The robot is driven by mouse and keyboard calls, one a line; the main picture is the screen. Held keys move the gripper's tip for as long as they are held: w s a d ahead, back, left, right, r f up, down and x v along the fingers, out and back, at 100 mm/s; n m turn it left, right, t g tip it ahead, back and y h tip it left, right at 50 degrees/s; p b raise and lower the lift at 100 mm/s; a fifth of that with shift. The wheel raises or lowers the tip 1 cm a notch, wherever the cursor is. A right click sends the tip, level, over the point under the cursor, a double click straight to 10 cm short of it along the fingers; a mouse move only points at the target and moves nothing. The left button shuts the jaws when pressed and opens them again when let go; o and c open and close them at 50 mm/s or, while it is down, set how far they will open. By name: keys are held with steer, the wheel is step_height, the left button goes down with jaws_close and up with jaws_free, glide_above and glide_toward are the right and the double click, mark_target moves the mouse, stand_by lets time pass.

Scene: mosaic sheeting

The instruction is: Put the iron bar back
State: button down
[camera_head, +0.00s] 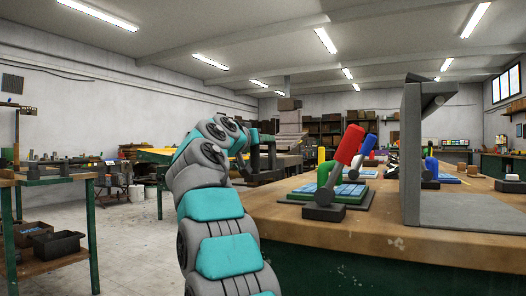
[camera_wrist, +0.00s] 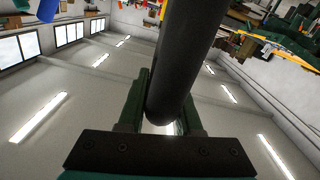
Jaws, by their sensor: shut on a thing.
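A thick dark cylindrical bar (camera_wrist: 180,55), which looks like the iron bar, fills the middle of the wrist view and runs out of the top edge. My gripper (camera_wrist: 162,112) is shut on it, with a green finger on either side. In the head view my gripper (camera_head: 262,158) is above the left end of the wooden workbench (camera_head: 330,228). It is dark and small there, and I cannot tell the bar from the fingers. Where the bar belongs is not clear from these views.
A tall grey upright plate with a flat base (camera_head: 462,212) stands on the bench at right. A mosaic press with a red handle (camera_head: 347,150) and blue tiles (camera_head: 343,191) sits between it and my arm. Another table (camera_head: 60,180) stands at left, with open floor between.

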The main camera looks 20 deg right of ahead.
mark_target(270, 151)
steer(key=shift+s+f+b, duration=0.1)
steer(key=shift+f+b, duration=0.8)
steer(key=shift+f, duration=0.75)
steer(key=shift+f, duration=0.2)
steer(key=c, duration=0.6)
jaws_free()
steer(key=shift+r, duration=0.15)
steer(key=b+v, duration=0.1)
steer(key=v, duration=1)
steer(key=shift+s+a+b, duration=0.1)
steer(key=shift+a+b, duration=0.05)
steer(key=shift+b, duration=0.25)
steer(key=shift+s+a, duration=0.2)
steer(key=shift+a, duration=0.05)
